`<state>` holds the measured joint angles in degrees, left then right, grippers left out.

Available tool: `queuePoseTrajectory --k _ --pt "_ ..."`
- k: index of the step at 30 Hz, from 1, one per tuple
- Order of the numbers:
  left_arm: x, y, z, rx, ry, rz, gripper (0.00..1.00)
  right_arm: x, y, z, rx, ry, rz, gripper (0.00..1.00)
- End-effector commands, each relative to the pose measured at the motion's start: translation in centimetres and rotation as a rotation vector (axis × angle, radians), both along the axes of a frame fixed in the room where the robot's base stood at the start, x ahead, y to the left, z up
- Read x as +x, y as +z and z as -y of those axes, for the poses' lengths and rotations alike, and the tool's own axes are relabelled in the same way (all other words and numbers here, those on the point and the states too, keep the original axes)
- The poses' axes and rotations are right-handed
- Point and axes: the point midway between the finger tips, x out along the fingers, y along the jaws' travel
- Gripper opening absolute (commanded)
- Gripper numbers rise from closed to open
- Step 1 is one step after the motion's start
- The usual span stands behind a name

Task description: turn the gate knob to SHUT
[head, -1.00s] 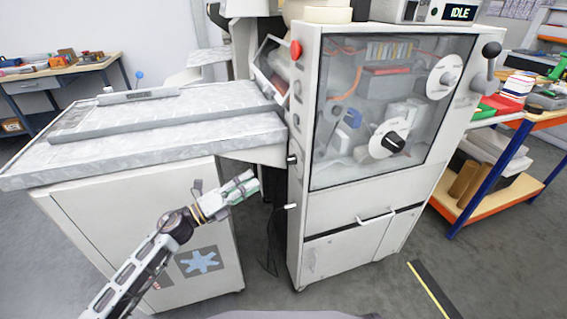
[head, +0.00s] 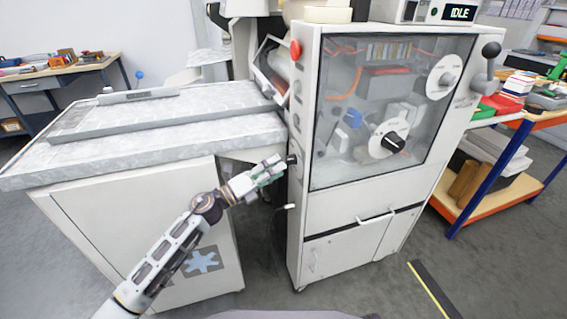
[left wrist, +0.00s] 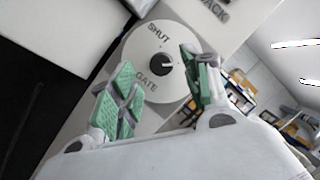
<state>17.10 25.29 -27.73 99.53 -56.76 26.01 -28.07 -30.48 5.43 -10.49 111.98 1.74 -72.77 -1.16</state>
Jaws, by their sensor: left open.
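The gate knob (left wrist: 159,68) is a small black knob on a round white dial (left wrist: 138,48) marked SHUT and GATE in the left wrist view. A light mark on the knob points right, away from the word SHUT. In the head view the knob (head: 291,159) is a small dark shape on the left side of the machine. My left gripper (head: 278,167) is open right in front of it. In the left wrist view the green finger pads of the gripper (left wrist: 154,76) stand either side of the knob, with no clear contact. The right finger covers part of the dial. My right gripper is not in view.
The white machine (head: 330,210) has a glass front and a red button (head: 295,50) above the knob. A grey-topped table (head: 180,115) stands close on the left. A white lever (head: 290,206) sticks out below the knob. Open floor lies in front.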

Motion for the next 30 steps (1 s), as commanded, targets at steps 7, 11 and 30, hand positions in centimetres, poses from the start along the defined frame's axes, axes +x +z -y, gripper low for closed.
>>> queuePoseTrajectory --k 7,11,30 --pt "1.3 0.5 1.9 -0.001 0.000 0.001 0.48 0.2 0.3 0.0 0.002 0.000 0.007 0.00" --pt "1.7 0.7 2.6 -0.001 -0.001 0.001 0.48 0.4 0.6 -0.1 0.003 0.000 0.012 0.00" --pt "1.9 0.8 3.0 0.001 0.000 0.001 0.22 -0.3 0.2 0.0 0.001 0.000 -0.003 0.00"
